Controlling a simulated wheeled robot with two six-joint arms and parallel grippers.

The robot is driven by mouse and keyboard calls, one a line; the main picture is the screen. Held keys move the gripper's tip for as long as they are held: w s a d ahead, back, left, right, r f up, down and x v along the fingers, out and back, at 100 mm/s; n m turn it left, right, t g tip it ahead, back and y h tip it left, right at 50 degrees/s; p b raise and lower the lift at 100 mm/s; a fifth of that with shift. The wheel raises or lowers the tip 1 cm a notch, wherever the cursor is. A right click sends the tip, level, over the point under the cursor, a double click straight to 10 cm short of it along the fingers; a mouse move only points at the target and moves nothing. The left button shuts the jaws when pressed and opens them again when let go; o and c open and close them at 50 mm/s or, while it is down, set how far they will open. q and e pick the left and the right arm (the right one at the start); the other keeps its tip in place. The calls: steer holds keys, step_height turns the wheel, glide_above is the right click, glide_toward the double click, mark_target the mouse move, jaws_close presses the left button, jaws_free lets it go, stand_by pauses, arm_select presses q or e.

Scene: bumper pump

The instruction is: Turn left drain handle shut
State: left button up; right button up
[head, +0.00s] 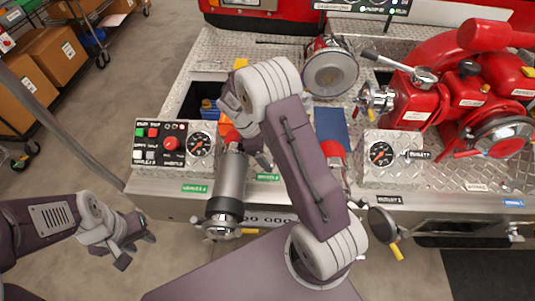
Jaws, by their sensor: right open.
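A small yellow-tipped drain handle (248,231) sticks out to the right beneath the left outlet (220,228), at the bumper's front edge. Its inner end is small and hard to make out. A similar yellow-tipped handle (397,252) points down and right beneath the right outlet cap (381,223). My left gripper (137,250) is open and empty, left of the left outlet and apart from it. My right gripper (249,150) is open above the bumper, near the upper end of the grey cylinder (231,175); whether it touches the cylinder is unclear.
A control panel (160,143) and gauge (200,145) stand on the left of the bumper. A red pump (470,90) fills the right. My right arm crosses the middle and hides part of the bumper. Bare floor lies left, before shelves of boxes (50,55).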

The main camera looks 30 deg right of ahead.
steer(key=c, duration=1.4)
steer(key=shift+o, duration=0.2)
steer(key=shift+r+m+g+y+p, duration=0.25)
steer(key=shift+m+g+y+p, duration=0.15)
steer(key=shift+m+p, duration=0.95)
steer(key=shift+w+d+m+g+p, duration=0.1)
steer(key=shift+m+g+p, duration=0.2)
steer(key=shift+m+p, duration=0.45)
steer(key=m+y+p, duration=0.1)
steer(key=m, duration=0.2)
steer(key=shift+f, duration=0.1)
steer(key=m+y+p, duration=0.1)
steer(key=m, duration=0.1)
steer(key=m+y, duration=0.1)
steer(key=m, duration=0.2)
steer(key=shift+d+g+y+p, duration=0.2)
steer(key=shift+g+y+p, duration=0.1)
steer(key=shift+g+p, duration=0.1)
steer(key=m+y, duration=0.1)
steer(key=m, duration=0.2)
steer(key=m+p, duration=0.1)
steer(key=m, duration=0.1)
steer(key=shift+d+f+m+t+y, duration=0.1)
steer(key=shift+d+m+t+y, duration=0.05)
steer(key=shift+m+t+y, duration=0.25)
steer(key=o, duration=1.4)
steer(key=shift+c, duration=0.2)
